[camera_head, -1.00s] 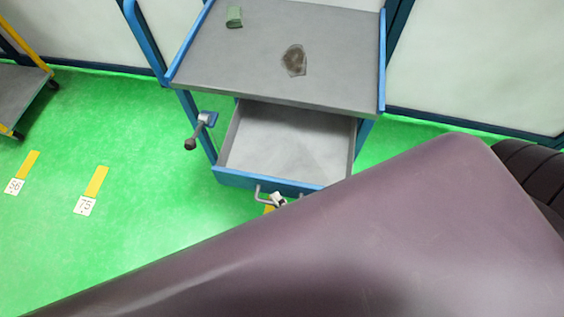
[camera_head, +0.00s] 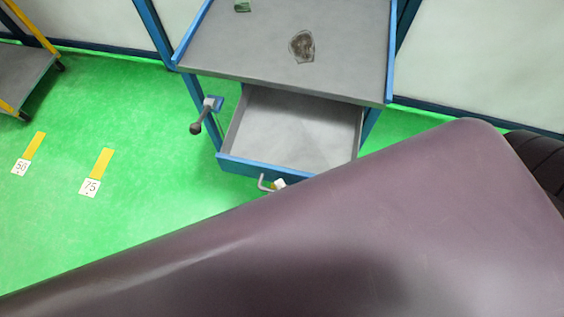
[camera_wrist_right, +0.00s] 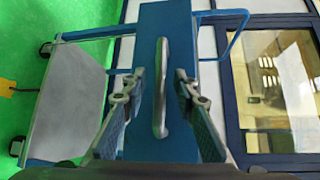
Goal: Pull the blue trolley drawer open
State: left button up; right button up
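The blue trolley (camera_head: 215,150) stands at the upper middle of the head view. Its grey drawer (camera_head: 295,130) is pulled out from under the top, with an empty floor where it shows. The drawer's metal handle (camera_head: 264,184) sits on the blue front, partly hidden by my arm. My right gripper (camera_head: 279,184) is at the handle, mostly hidden there. In the right wrist view my right gripper's fingers (camera_wrist_right: 160,103) are apart, one on each side of the handle (camera_wrist_right: 161,75), with visible gaps. The blue drawer front (camera_wrist_right: 160,20) faces that camera. My left gripper is not in view.
A vise-like clamp (camera_head: 205,115) sticks out at the trolley's left side. A green block (camera_head: 242,5) and a dark patch (camera_head: 302,46) are on the top. A yellow-framed cart (camera_head: 25,75) stands at far left. Green floor (camera_head: 130,150) between is clear.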

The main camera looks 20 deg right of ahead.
jog(key=v, duration=1.1)
jog(key=shift+s, duration=0.4)
